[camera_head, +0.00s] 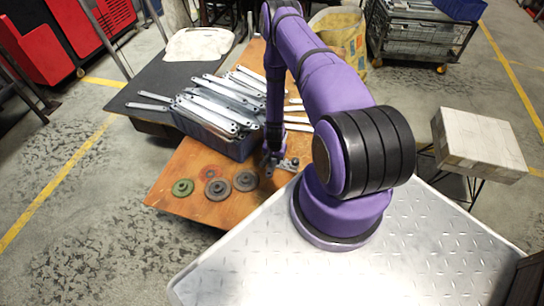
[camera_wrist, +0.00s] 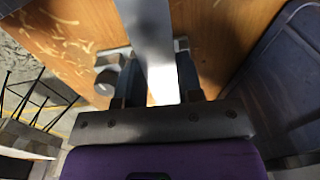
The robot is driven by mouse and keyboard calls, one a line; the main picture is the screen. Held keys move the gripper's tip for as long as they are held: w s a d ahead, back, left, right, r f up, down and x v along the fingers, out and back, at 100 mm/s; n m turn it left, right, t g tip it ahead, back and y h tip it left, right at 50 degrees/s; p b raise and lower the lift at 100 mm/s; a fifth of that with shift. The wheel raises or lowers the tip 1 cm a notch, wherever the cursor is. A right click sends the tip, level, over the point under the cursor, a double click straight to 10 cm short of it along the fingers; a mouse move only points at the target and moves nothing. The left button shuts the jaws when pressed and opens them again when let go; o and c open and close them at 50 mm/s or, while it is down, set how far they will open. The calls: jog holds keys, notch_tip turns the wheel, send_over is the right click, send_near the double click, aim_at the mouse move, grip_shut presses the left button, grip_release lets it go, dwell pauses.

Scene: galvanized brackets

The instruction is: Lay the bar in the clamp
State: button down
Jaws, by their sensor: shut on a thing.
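A flat, bright metal bar (camera_wrist: 150,40) runs up the middle of the wrist view, between the two dark fingers of my gripper (camera_wrist: 160,82). The gripper is shut on it. A grey metal clamp with a round knob (camera_wrist: 108,80) shows behind the bar and fingers, on the wooden table; much of it is hidden. In the head view my gripper (camera_head: 273,152) is low over the table, beside the clamp (camera_head: 287,164). The held bar cannot be made out clearly there. I cannot tell whether the bar touches the clamp.
A blue-grey crate (camera_head: 215,135) heaped with metal bars stands left of my gripper; its side shows in the wrist view (camera_wrist: 290,85). Several round discs (camera_head: 217,188) lie at the front of the wooden table (camera_head: 180,170). A few loose bars (camera_head: 298,127) lie behind the arm.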

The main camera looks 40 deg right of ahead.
jog(key=shift+f, duration=3.1)
jog(key=c, duration=0.7)
grip_release()
notch_tip(320, 180, up, 11)
jog(key=shift+f, duration=0.1)
